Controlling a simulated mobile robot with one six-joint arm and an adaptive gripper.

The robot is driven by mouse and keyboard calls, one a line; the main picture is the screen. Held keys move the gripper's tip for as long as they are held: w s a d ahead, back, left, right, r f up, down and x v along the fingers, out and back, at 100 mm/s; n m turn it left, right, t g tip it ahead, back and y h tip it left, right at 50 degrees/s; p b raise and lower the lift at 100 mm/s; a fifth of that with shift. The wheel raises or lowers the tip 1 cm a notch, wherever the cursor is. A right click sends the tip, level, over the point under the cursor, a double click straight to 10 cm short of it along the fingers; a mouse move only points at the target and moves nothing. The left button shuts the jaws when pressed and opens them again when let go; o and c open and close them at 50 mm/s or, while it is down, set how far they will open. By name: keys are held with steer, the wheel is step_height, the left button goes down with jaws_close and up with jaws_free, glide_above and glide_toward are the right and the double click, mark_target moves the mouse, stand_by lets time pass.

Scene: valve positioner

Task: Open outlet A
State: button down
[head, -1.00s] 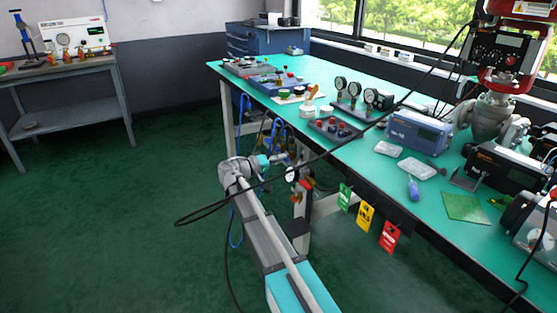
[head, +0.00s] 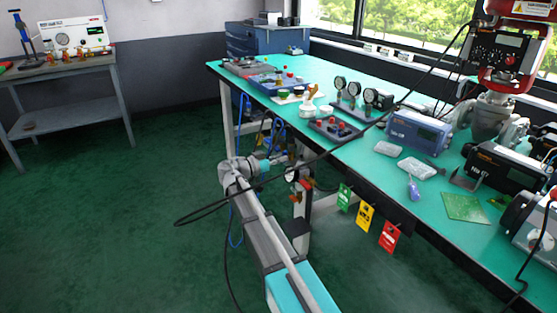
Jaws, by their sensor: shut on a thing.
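My gripper (head: 283,159) is under the near edge of the green bench, at the air fittings beside the table leg. It is small and dark in the head view, and its fingers are hard to make out. It is shut on a small part there, apparently a valve handle, which the gripper and wrist mostly hide. Blue hoses (head: 278,130) loop down just above and behind it. A regulator with a round gauge (head: 292,175) and a red part sits just below and right of the gripper. I cannot read which outlet is A.
The green bench top (head: 350,150) overhangs the fittings. Green, yellow (head: 365,217) and red tags hang from its front edge to the right. A black cable crosses above my arm. The floor to the left is clear up to a grey side table (head: 65,125).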

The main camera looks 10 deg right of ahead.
steer(key=shift+s+d+m, duration=0.15)
steer(key=shift+d+m, duration=0.05)
steer(key=shift+m, duration=0.9)
steer(key=c, duration=0.7)
jaws_free()
steer(key=shift+a, duration=0.2)
steer(key=v, duration=1.1)
steer(key=shift+s+a+r, duration=0.1)
steer(key=shift+a, duration=0.2)
